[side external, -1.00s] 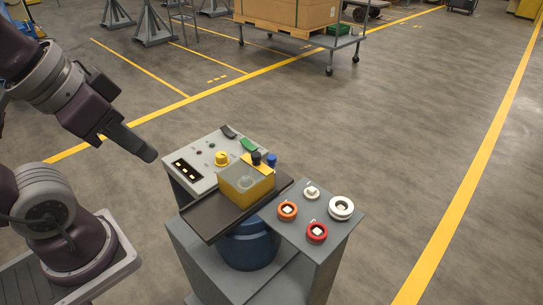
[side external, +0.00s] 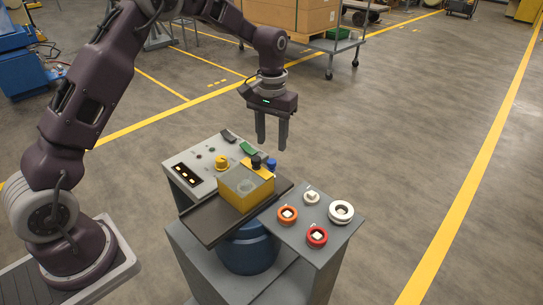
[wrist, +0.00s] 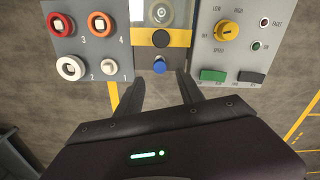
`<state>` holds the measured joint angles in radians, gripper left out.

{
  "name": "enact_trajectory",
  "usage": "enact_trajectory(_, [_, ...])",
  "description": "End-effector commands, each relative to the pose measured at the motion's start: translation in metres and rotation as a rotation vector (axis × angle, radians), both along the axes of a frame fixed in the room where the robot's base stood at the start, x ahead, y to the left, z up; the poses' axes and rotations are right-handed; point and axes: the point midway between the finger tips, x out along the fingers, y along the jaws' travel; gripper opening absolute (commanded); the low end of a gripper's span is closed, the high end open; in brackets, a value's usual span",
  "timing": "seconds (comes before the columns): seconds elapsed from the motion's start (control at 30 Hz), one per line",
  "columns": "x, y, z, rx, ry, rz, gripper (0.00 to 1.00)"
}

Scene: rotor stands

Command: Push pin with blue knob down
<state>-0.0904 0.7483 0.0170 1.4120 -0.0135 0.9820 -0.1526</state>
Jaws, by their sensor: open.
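The pin with the blue knob (side external: 271,164) stands at the back edge of the yellow box (side external: 248,188), beside a black knob (side external: 256,162). In the wrist view the blue knob (wrist: 159,66) lies just beyond the gap between my fingers, with the black knob (wrist: 160,38) past it. My gripper (side external: 271,147) points down with its two fingers apart and empty. Its tips show above and near the blue knob in the side view, with no contact visible. In the wrist view my fingers (wrist: 160,78) flank the knob's near side. The pin's shaft is hardly visible.
A grey panel (side external: 190,197) with a yellow dial (side external: 221,162) and green and black switches stands on one side. Another panel (side external: 346,236) with several numbered red, orange and white ring-shaped fixtures stands on the other. A dark tray (side external: 209,219) lies under the box.

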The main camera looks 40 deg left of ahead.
Motion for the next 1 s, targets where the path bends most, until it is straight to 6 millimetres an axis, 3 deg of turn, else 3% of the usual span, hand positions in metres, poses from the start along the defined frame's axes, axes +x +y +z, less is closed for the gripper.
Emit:
enact_trajectory(0.2, [-0.001,0.000,-0.043,-0.001,0.003,0.001,0.45])
enact_trajectory(0.3, [-0.001,0.000,-0.055,-0.001,0.002,0.001,0.45])
enact_trajectory(0.6, [-0.001,0.000,-0.061,-0.001,-0.001,0.000,0.45])
enact_trajectory(0.83, [-0.001,0.000,-0.060,0.000,-0.001,-0.001,0.02])
enact_trajectory(1.0, [-0.001,0.000,-0.060,0.000,-0.001,-0.001,0.00])
